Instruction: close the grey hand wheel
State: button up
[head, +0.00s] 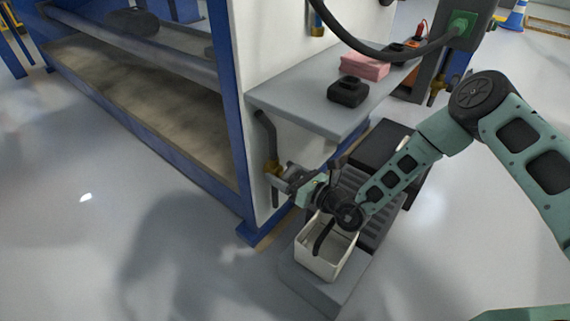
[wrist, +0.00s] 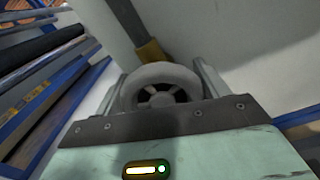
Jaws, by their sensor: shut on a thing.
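The grey hand wheel (wrist: 160,88) is a round, spoked wheel on a brass valve fitting. In the wrist view it sits between the two fingers of my gripper (wrist: 160,85), which are shut on its rim from both sides. The lower part of the wheel is hidden behind the gripper's dark front plate. In the head view my gripper (head: 284,177) reaches the brass valve (head: 272,168) on the pipe below the grey shelf. The wheel itself is mostly hidden there by the gripper.
A grey shelf (head: 300,100) juts out above my gripper, with a black object (head: 348,91) and pink blocks (head: 364,66) on it. A blue frame post (head: 231,110) stands left of the valve. A white open bin (head: 325,262) stands below my wrist. The floor at left is clear.

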jog(key=shift+m+p, duration=0.65)
jog(key=shift+m, duration=0.25)
jog(key=shift+f, duration=0.1)
jog(key=o, duration=1)
jog(key=shift+c, duration=0.2)
jog(key=shift+d, duration=0.15)
jog(key=p+v, duration=0.5)
jog(key=v, duration=1.1)
jog(key=shift+p, duration=0.35)
jog(key=shift+s+d, duration=0.45)
